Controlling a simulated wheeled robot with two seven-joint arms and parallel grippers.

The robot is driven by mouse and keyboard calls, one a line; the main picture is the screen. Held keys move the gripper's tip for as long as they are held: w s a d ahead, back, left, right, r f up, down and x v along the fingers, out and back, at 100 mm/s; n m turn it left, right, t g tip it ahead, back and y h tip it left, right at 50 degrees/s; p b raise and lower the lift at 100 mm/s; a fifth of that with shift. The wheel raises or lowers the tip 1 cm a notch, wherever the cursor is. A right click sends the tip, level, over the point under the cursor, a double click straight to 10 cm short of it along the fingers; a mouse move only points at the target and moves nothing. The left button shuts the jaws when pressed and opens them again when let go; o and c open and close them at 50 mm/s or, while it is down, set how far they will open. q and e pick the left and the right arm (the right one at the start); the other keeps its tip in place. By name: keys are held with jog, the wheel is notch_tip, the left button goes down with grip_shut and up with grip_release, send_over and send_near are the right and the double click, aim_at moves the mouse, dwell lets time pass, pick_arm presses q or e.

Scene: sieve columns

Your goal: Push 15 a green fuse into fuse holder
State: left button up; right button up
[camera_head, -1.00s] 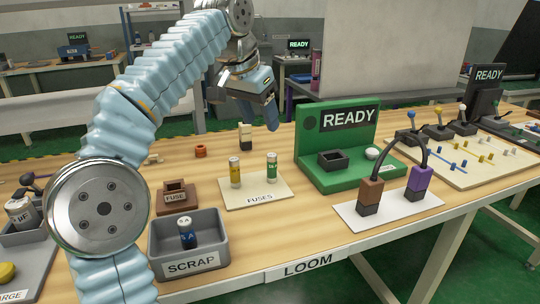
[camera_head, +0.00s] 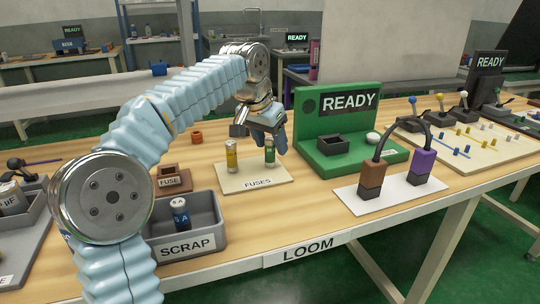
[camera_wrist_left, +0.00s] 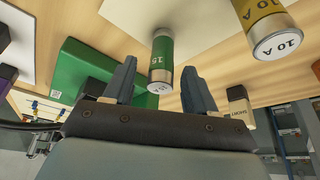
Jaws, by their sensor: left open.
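The green 15 A fuse (camera_head: 269,150) stands upright on the white FUSES card (camera_head: 257,184). It also shows in the left wrist view (camera_wrist_left: 160,66), between the two fingers in the picture. My left gripper (camera_head: 270,132) is open, with its fingers at the upper part of the green fuse; I cannot tell whether they touch it. The brown fuse holder (camera_head: 172,180), marked FUSE, stands left of the card, and nothing is seen in it. My right gripper is not in view.
A yellow 10 A fuse (camera_head: 231,155) stands left of the green one, also in the left wrist view (camera_wrist_left: 268,28). A grey SCRAP bin (camera_head: 215,240) holds a blue fuse (camera_head: 180,213). The green READY stand (camera_head: 370,158) is close on the right.

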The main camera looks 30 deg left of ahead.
pick_arm(q)
jog(key=shift+c, duration=0.4)
grip_shut()
